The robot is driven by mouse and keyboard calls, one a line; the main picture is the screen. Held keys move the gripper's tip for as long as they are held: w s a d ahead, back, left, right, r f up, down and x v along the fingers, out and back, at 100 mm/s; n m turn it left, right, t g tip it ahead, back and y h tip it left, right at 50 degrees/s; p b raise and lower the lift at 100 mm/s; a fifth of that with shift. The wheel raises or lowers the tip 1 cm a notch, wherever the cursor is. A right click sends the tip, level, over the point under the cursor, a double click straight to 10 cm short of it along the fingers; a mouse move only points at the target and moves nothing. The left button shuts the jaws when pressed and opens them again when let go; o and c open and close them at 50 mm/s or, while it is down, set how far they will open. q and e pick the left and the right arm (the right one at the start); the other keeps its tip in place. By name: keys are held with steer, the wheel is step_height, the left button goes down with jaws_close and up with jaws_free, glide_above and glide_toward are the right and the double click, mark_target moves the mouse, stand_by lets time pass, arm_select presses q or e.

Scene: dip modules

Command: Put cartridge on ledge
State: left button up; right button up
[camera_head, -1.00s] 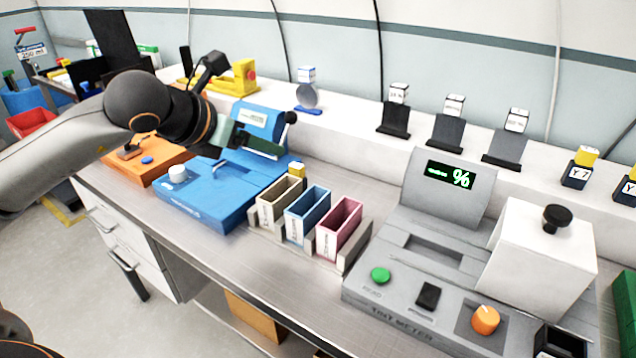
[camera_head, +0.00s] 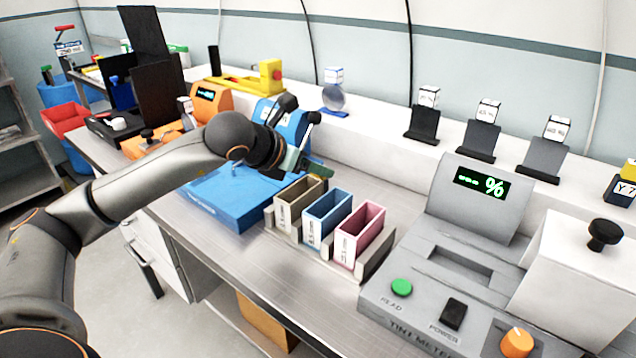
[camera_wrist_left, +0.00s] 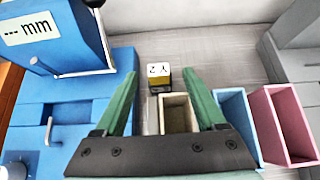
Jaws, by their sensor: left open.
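A small cartridge (camera_wrist_left: 158,77), with a white top marked "Y 2" and dark and yellow sides, stands on the bench beyond the tan bin in the left wrist view. In the head view my arm mostly hides it. My left gripper (camera_head: 298,164) is open, its green fingers pointing down at the bench. In the left wrist view the fingers (camera_wrist_left: 162,84) are apart, with the cartridge between and beyond their tips, not held. The white ledge (camera_head: 385,148) runs along the back wall. My right gripper is not in view.
Tan (camera_head: 299,207), blue (camera_head: 327,220) and pink (camera_head: 357,236) open bins stand in a grey rack near the gripper. A blue device (camera_head: 222,200) lies left, a grey tint meter (camera_head: 460,250) right. The ledge carries several dark stands and a dark cartridge (camera_head: 619,192) marked "Y 7".

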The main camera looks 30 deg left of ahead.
arm_select(q)
steer(key=shift+x, duration=1.95)
steer(key=shift+s+a+f, duration=0.1)
steer(key=shift+f, duration=0.05)
jaws_close()
